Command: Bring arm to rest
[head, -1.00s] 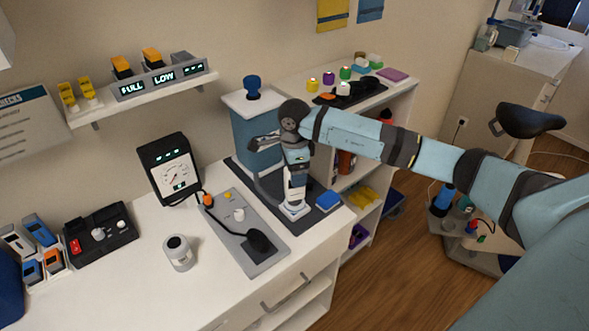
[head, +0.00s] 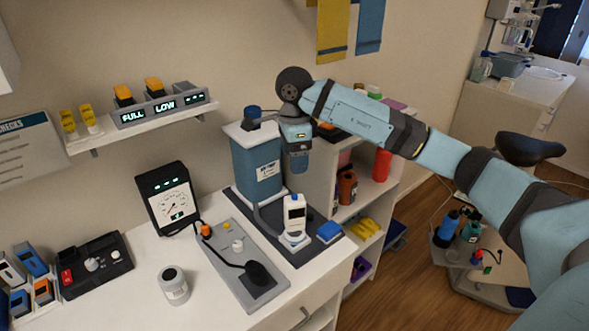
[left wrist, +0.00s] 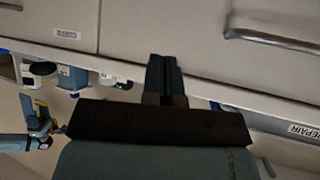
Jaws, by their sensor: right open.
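My right arm (head: 375,125) reaches in from the right in the head view. Its gripper (head: 299,170) points down, open and empty, above a small white device with a dark screen (head: 294,216). A gap shows between the gripper and the device; the finger gap itself is hard to make out. The device stands upright on a dark mat (head: 310,246) on the white counter. My left gripper (left wrist: 166,78) shows only in the left wrist view, with its dark fingers together and nothing seen between them, in front of pale drawer fronts.
A blue container with a white lid (head: 257,165) stands just left of the right gripper. A gauge box (head: 168,198), a grey panel with a cable (head: 225,250) and a white jar (head: 173,287) stand further left. Open shelves (head: 370,190) lie behind my right arm.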

